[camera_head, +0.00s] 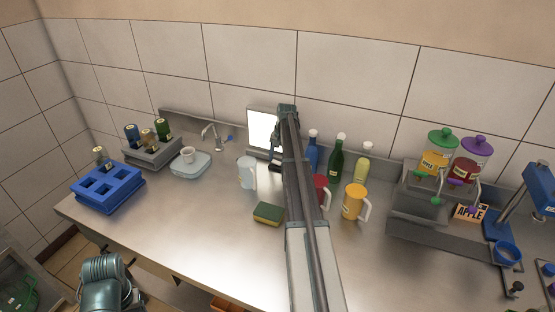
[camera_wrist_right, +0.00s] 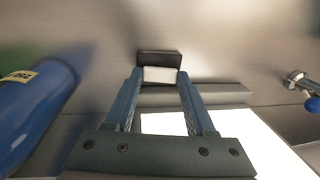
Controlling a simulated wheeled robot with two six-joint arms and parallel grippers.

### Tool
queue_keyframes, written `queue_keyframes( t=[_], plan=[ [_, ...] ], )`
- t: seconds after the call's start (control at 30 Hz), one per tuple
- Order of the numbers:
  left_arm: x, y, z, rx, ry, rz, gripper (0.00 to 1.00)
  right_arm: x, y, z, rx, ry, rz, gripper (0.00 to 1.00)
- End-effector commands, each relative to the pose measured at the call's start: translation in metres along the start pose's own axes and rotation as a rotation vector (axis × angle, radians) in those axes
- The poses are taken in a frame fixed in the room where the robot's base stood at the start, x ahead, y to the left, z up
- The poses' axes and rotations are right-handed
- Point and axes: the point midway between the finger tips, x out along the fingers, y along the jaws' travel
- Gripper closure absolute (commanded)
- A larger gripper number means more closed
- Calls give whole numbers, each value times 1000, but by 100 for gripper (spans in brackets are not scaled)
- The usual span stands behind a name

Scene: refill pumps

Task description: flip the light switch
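The light switch (camera_wrist_right: 159,68) is a small dark box with a pale rocker face, seen just past my right fingertips in the wrist view. In the head view, the dark box (camera_head: 275,165) shows partly behind my right arm, at the foot of a bright white panel (camera_head: 262,130). My right gripper (camera_wrist_right: 160,78) is open, with one finger at each side of the pale face. I cannot tell if the fingers touch it. In the head view my right gripper (camera_head: 277,145) is mostly hidden by its own arm.
A blue bottle (camera_wrist_right: 35,105) stands close beside my right gripper. A green bottle (camera_head: 336,160), yellow mug (camera_head: 352,202), white pitcher (camera_head: 246,173) and sponge (camera_head: 268,213) are nearby. A faucet (camera_head: 210,135) stands left of the panel. The front of the counter (camera_head: 215,245) is clear.

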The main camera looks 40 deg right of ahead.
Motion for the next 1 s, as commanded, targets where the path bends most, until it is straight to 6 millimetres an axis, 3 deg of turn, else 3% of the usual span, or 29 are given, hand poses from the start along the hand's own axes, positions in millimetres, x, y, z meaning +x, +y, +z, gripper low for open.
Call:
queue_keyframes(
  t=[0.03,0.2,0.23,0.5,0.8,0.83,1.0],
  plan=[
    [0,0,0,0,0,0,32,0,0,0,0,0,0,67],
    [0,0,0,0,0,0,32,0,0,0,0,0,0,98],
    [0,0,0,0,0,0,32,0,0,0,0,0,0,100],
    [-3,0,0,0,0,0,32,0,-5,-1,-2,-1,113,100],
    [-3,0,0,0,0,0,32,0,-4,0,0,1,125,100],
    [-3,0,0,0,0,0,32,0,-4,0,0,1,125,42],
    [-3,0,0,0,0,0,32,0,-4,0,0,0,124,15]
  ],
)
